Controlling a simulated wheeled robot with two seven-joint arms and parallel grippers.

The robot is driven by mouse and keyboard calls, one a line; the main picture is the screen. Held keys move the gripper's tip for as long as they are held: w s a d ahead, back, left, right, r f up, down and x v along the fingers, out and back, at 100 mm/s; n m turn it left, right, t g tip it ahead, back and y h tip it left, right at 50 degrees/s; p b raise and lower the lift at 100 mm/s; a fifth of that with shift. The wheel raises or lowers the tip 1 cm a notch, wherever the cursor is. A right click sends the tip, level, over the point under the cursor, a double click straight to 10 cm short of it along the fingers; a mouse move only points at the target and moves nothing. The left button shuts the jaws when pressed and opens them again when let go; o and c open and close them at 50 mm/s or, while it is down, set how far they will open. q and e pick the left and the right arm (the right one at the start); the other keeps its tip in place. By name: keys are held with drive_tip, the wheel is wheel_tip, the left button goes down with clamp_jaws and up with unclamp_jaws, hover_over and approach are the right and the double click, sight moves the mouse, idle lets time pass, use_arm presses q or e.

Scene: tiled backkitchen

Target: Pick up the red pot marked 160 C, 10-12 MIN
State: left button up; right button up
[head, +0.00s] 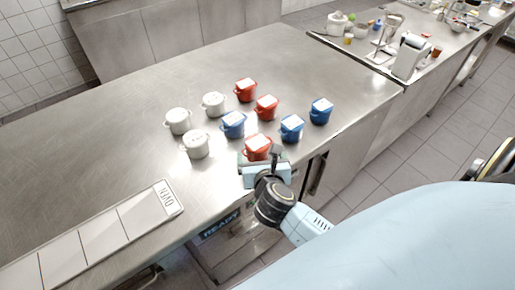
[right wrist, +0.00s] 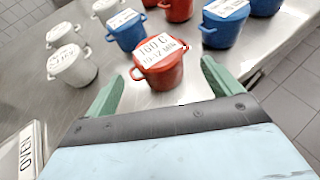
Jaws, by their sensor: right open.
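The red pot marked 160 C, 10-12 MIN (right wrist: 160,68) stands upright on the steel counter, its white label readable in the right wrist view. In the head view the nearest red pot (head: 257,147) stands just beyond my right gripper (head: 262,161). My right gripper (right wrist: 165,88) is open, with one green finger on each side of the near part of this pot. Two more red pots, (head: 245,90) and (head: 266,107), stand farther back. My left gripper is not in view.
Blue pots (head: 233,124), (head: 291,127) and (head: 320,110) stand close by. White pots (head: 178,120), (head: 213,103) and (head: 195,144) stand to the left. A white strip marked OVEN (head: 118,228) lies near the front edge.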

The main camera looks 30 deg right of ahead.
sight(257, 144)
drive_tip(key=x, duration=0.8)
drive_tip(key=shift+r, duration=0.2)
drive_tip(key=c, duration=1.3)
